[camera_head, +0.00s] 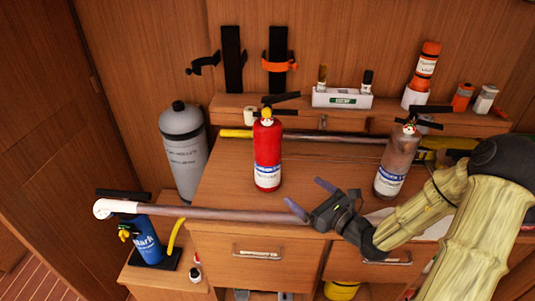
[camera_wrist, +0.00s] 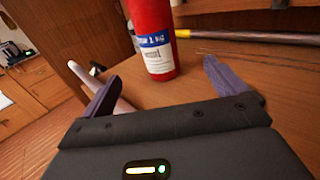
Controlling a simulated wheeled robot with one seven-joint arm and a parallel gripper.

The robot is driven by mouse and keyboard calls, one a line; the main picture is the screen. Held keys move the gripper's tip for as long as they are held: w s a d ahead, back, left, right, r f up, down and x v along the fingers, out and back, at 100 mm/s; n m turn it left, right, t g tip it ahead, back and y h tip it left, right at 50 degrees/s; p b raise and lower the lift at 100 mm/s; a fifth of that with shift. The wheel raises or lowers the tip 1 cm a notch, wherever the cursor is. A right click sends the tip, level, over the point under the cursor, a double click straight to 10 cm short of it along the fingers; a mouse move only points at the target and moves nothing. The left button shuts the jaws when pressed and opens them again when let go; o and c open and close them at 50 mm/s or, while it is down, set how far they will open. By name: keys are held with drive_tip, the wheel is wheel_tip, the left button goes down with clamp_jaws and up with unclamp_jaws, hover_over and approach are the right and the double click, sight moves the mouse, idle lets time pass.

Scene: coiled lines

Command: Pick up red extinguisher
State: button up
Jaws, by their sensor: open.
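The red extinguisher (camera_head: 267,153) stands upright on the wooden counter, with a white and blue label, a yellow neck and a black handle. In the wrist view its lower body (camera_wrist: 151,30) shows ahead of my gripper, between the lines of the two fingers; its top is cut off. My gripper (camera_head: 308,197) is open and empty, in front and to the right of the extinguisher in the head view. In the wrist view the two purple fingers of my gripper (camera_wrist: 160,85) are spread apart and do not touch the extinguisher.
A greyish extinguisher (camera_head: 397,160) stands at the right near my arm. A long pole (camera_head: 210,214) runs along the counter's front edge, and another pole (camera_head: 330,137) lies behind. A grey cylinder (camera_head: 184,150) stands left, above a blue canister (camera_head: 148,243). A shelf (camera_head: 225,101) lines the back.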

sight(278, 171)
drive_tip(key=x, duration=1.1)
drive_tip(key=shift+p, duration=0.3)
drive_tip(key=shift+s, duration=0.1)
drive_tip(key=x, duration=0.5)
drive_tip(key=shift+a+p, duration=0.25)
drive_tip(key=shift+p, duration=0.05)
drive_tip(key=shift+c, duration=0.3)
drive_tip(key=c, duration=1.1)
drive_tip(key=shift+r, duration=0.1)
drive_tip(key=shift+c, duration=1.1)
